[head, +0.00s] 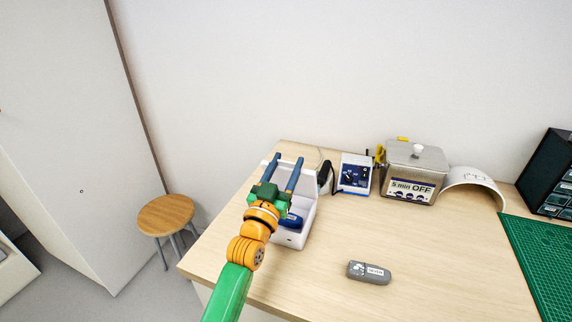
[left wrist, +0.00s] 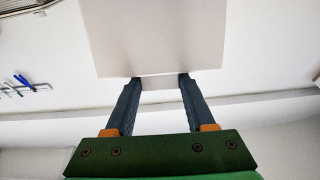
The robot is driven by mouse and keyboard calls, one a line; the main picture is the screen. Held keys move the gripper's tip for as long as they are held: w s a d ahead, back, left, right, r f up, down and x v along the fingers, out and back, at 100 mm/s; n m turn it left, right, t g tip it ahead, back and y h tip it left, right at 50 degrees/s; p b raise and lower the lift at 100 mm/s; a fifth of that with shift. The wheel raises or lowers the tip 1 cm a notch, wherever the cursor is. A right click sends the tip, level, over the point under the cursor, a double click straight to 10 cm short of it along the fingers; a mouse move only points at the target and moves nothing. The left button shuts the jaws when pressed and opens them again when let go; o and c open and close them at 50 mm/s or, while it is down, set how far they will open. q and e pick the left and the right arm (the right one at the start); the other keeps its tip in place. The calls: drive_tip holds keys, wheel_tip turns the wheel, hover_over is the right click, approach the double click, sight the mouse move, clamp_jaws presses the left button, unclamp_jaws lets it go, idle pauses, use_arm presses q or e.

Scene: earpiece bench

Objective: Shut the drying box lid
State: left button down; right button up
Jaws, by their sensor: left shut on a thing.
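The white drying box (head: 290,240) stands near the left edge of the bench. Its lid (head: 309,180) is raised and stands up at the back, so the box is open. A dark blue thing (head: 291,221) lies inside. My left gripper (head: 288,158) reaches over the box from the front, its two blue fingers at the raised lid. In the left wrist view the pale lid panel (left wrist: 155,40) lies at the fingertips (left wrist: 157,78), and the jaws are shut on it. The fingers and wrist hide part of the lid and box. My right gripper is not in view.
Right of the box stand a small white-and-blue device (head: 355,175) and a steel cleaner (head: 412,170) reading "5 min OFF". A grey case (head: 369,272) lies in front. A green mat (head: 540,255) is at right, and a stool (head: 166,214) stands left of the bench.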

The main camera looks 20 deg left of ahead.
use_arm(q)
drive_tip(key=shift+f, duration=0.3)
drive_tip(key=shift+c, duration=1.2)
unclamp_jaws()
drive_tip(key=shift+r, duration=0.1)
drive_tip(key=shift+s, duration=0.1)
drive_tip(key=shift+s+f, duration=0.2)
drive_tip(key=shift+s, duration=0.1)
drive_tip(key=b+v, duration=0.1)
drive_tip(key=v, duration=0.5)
drive_tip(key=shift+s+r, duration=0.2)
